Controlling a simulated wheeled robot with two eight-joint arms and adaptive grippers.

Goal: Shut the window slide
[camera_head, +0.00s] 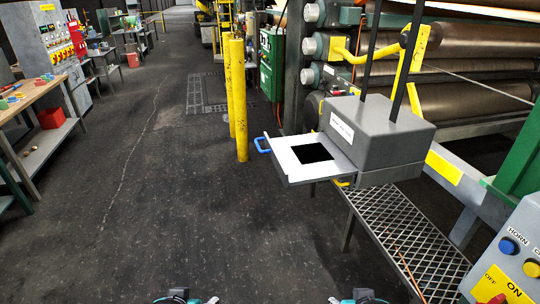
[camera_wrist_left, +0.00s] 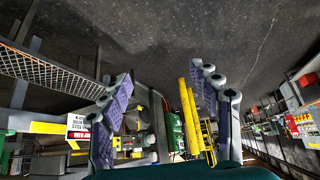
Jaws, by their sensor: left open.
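The window slide (camera_head: 289,154) is a light grey plate with a square dark opening. It sticks out to the left from under a grey box (camera_head: 385,132) with a white label, and a blue handle (camera_head: 262,146) sits on its outer left end. My left gripper (camera_head: 178,298) shows only in part at the bottom edge of the head view, well below and left of the slide. In the left wrist view its two fingers (camera_wrist_left: 162,80) are spread apart with nothing between them. My right gripper (camera_head: 362,298) barely shows at the bottom edge; its fingers are cut off.
A mesh platform (camera_head: 405,236) lies below and right of the box. Yellow posts (camera_head: 239,100) stand behind the slide. Large rollers (camera_head: 475,100) fill the back right. A button panel (camera_head: 512,255) is at the lower right. The floor (camera_head: 180,200) left of the slide is clear.

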